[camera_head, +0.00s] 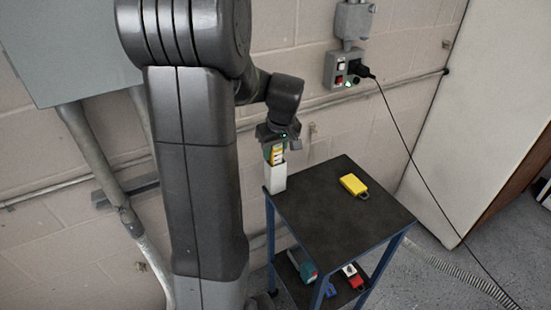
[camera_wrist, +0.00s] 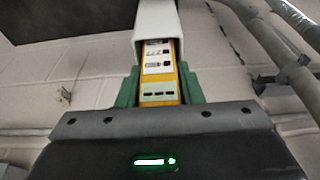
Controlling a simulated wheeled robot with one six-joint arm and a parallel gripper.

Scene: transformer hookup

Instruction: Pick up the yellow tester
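The yellow tester (camera_head: 277,156) stands upright, with its lower part inside a white open-topped holder (camera_head: 276,178) at the table's far left corner. In the wrist view the tester (camera_wrist: 160,70) shows a pale labelled face with dark marks, and its far end is hidden in the white holder (camera_wrist: 155,20). My gripper (camera_head: 276,142) is above the holder, pointing down. Its green fingers (camera_wrist: 160,92) lie close against both sides of the tester and look shut on it.
A flat yellow item with a dark loop (camera_head: 353,184) lies on the dark tabletop (camera_head: 335,215). A teal item (camera_head: 303,265) and a red and white item (camera_head: 352,275) lie on the lower shelf. A black cable (camera_head: 410,150) hangs from the wall socket (camera_head: 342,70). The table's front is clear.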

